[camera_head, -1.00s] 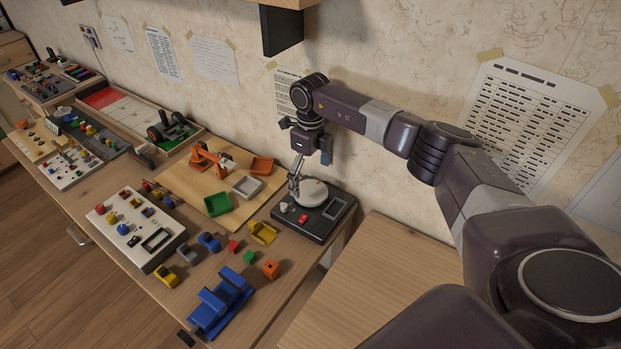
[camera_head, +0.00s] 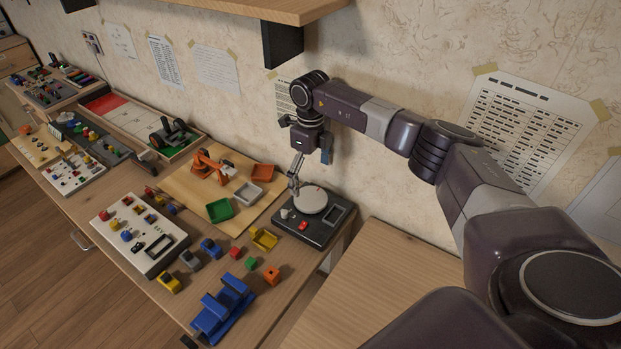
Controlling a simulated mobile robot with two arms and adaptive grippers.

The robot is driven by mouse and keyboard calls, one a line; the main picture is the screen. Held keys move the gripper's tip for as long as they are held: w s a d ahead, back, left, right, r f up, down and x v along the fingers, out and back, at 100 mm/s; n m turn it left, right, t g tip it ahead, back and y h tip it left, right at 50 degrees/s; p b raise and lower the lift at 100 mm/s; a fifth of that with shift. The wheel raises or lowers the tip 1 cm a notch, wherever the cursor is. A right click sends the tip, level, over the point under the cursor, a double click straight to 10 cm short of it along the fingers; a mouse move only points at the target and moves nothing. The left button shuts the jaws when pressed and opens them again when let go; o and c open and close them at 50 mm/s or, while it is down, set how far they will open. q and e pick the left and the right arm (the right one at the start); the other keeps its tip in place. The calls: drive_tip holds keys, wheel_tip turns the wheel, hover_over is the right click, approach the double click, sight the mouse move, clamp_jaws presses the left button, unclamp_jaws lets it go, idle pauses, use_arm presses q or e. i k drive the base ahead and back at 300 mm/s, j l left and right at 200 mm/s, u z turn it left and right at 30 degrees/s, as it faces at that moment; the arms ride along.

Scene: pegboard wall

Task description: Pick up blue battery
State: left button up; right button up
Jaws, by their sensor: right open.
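I cannot pick out the blue battery for certain. Small blue pieces lie on the workbench, among them a blue toy-like block (camera_head: 210,248) in front of the wooden board and a blue knob on the white panel (camera_head: 126,236). My right gripper (camera_head: 308,172) is open and points down over the black device with a round white plate (camera_head: 311,200). Its fingers are small and partly blend with the device and wall, and I see nothing clearly held. My left gripper is not in view.
A blue stand (camera_head: 222,312) sits at the bench's front edge. Yellow, red, green and orange small pieces lie behind it. Green, grey and orange trays and an orange robot-arm model (camera_head: 212,166) occupy the board. A shelf (camera_head: 262,10) overhangs above. The right tabletop (camera_head: 370,280) is bare.

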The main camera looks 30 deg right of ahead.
sight(208, 246)
drive_tip(key=k+j, duration=1.2)
drive_tip(key=k, duration=0.1)
